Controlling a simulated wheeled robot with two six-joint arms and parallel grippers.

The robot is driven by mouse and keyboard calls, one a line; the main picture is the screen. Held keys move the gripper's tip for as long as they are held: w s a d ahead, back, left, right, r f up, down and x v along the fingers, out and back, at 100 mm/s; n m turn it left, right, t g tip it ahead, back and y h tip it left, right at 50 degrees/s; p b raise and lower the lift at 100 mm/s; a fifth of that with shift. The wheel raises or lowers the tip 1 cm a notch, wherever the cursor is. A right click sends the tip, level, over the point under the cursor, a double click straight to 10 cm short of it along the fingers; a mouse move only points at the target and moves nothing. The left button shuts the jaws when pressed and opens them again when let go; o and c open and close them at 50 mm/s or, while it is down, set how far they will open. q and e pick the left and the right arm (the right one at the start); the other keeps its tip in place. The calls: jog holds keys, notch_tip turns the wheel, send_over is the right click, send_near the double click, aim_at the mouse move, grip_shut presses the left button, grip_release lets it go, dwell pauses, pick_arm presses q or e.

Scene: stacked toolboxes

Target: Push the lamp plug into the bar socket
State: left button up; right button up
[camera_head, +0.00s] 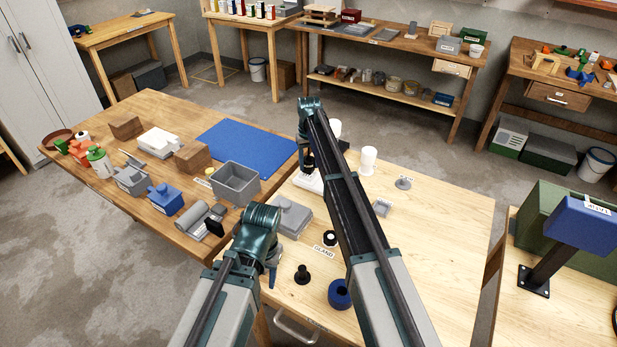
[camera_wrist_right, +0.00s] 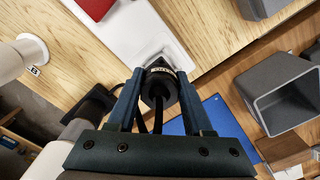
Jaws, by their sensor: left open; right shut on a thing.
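My right gripper (camera_wrist_right: 158,88) is shut on a black plug (camera_wrist_right: 160,77) with a small label and a dark cord trailing back between the fingers. The plug's front is at the near end of the white bar socket (camera_wrist_right: 165,38), which has a red part (camera_wrist_right: 95,8) on it. How deep the plug sits in the bar is hidden. In the head view the bar (camera_head: 310,184) lies on the pale table beneath my right gripper (camera_head: 308,166), partly behind the arm. My left gripper (camera_head: 272,272) hangs over the table's near left edge, open and empty.
A white cylinder (camera_head: 368,160) stands right of my right arm. A grey box (camera_head: 291,217), a black part (camera_head: 302,274) and a blue ring (camera_head: 340,293) lie nearer. The left table holds a grey bin (camera_head: 236,180) and a blue mat (camera_head: 240,143).

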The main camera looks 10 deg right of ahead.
aim_at(309, 158)
jog(key=shift+f+b, duration=1.2)
dwell(1.4)
jog(key=o, duration=1.2)
jog(key=shift+r, duration=0.1)
notch_tip(309, 158, up, 14)
jog(key=p, duration=1.4)
jog(key=shift+f, duration=0.2)
